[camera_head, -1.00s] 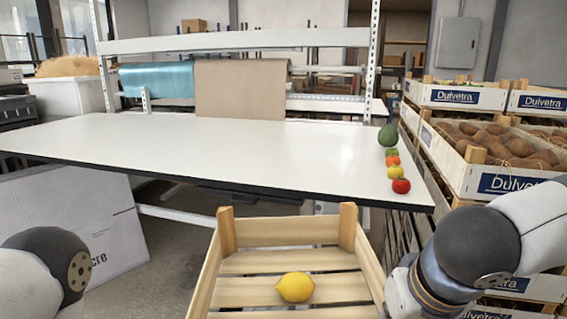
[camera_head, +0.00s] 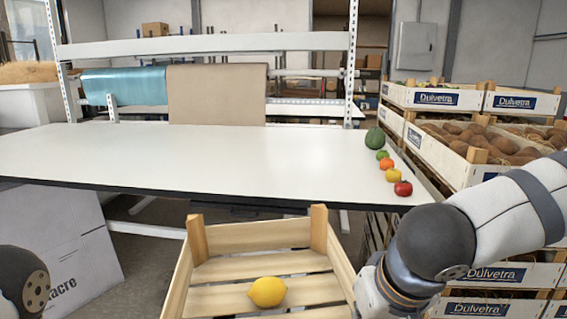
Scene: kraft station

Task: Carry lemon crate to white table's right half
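The wooden lemon crate (camera_head: 258,236) is at the bottom centre, in front of the white table and lower than its top. One yellow lemon (camera_head: 267,292) lies on its slatted floor. The crate's near side is cut off by the picture's lower edge. The white table (camera_head: 200,155) spans the view, with its right half bare except at the right edge. My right arm comes in on the right beside the crate, and my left arm shows at the lower left. Both grippers are out of the picture, so their hold on the crate cannot be seen.
Along the table's right edge stand a green avocado-like fruit (camera_head: 375,138), small green and orange fruits, a yellow one (camera_head: 393,175) and a red tomato (camera_head: 403,188). Stacked Dulvetra crates (camera_head: 460,165) stand close on the right. A white box (camera_head: 55,245) is below the table at left.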

